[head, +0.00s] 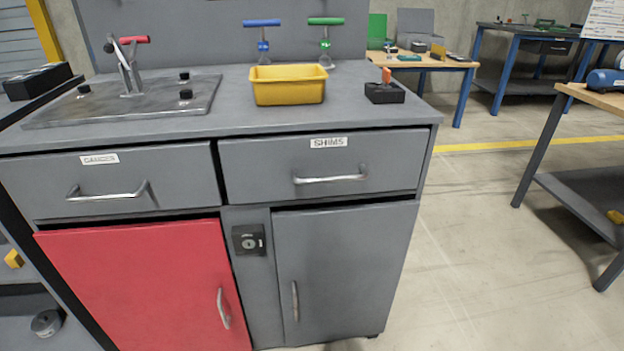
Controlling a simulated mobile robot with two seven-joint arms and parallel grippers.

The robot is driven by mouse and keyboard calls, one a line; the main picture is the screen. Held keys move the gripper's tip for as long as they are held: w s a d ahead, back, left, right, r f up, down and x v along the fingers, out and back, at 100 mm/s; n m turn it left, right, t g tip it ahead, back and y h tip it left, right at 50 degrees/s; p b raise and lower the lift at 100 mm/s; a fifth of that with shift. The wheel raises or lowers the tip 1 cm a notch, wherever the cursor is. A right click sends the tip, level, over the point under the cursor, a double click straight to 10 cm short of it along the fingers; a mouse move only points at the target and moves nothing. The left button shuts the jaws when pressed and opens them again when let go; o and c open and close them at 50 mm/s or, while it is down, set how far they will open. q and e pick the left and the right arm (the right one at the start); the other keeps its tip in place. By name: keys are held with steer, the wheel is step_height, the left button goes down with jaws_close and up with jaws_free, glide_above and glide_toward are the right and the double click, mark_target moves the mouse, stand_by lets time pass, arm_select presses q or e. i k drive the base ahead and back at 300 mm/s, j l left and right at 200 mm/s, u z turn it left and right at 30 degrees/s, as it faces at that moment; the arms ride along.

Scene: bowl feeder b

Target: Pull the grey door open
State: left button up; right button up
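The grey door (345,265) is the lower right front of a grey workbench cabinet. It looks shut, with a dark gap along its top edge. Its vertical metal handle (295,300) is near its left edge. A black lock plate (249,240) with a round keyhole sits on the grey post to the left of the door. Neither of my grippers shows in the head view.
A red door (150,290) stands slightly ajar at lower left. Two drawers, labelled GAUGES (115,190) and SHIMS (325,168), look shut above. A yellow bin (288,86) stands on the benchtop. Open concrete floor (470,250) lies right of the cabinet.

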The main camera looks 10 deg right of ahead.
mark_target(339, 270)
steer(key=i+l, duration=0.15)
steer(key=l, duration=0.25)
steer(key=i+l, duration=0.15)
steer(key=l, duration=0.2)
steer(key=i+l+u, duration=0.1)
steer(key=l, duration=0.3)
steer(key=i+l, duration=0.2)
steer(key=l, duration=0.15)
